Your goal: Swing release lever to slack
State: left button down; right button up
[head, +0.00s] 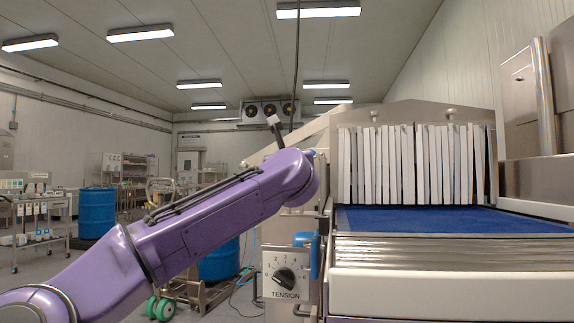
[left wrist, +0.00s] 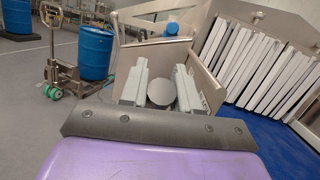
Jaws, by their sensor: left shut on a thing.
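My left arm comes in from the left in the head view, and its wrist ends beside the conveyor frame; the gripper itself is hidden there. In the left wrist view my left gripper (left wrist: 160,88) has its two grey fingers closed on either side of a round grey end (left wrist: 161,93), which I take to be the release lever's grip. The rest of the lever is hidden, so its angle cannot be told. A TENSION dial (head: 285,280) with a black pointer knob is on the panel below the wrist. My right gripper is in neither view.
The conveyor's blue belt (head: 450,220) runs under white strip curtains (head: 415,165) at the right. Blue drums (head: 96,212) and a pallet jack (left wrist: 57,65) stand on the floor behind. A metal plate (left wrist: 200,70) stands close beside the gripper.

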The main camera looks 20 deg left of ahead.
pick_arm(q)
jog(key=shift+f, duration=0.1)
jog(key=c, duration=0.9)
grip_release()
jog(key=shift+s, duration=0.1)
jog(key=shift+s+d+f, duration=0.15)
jog(key=shift+s, duration=0.15)
jog(key=b+v, duration=0.2)
jog(key=v, duration=0.7)
jog(key=shift+s+b, duration=0.35)
jog(key=shift+b, duration=0.05)
jog(key=shift+d, duration=0.1)
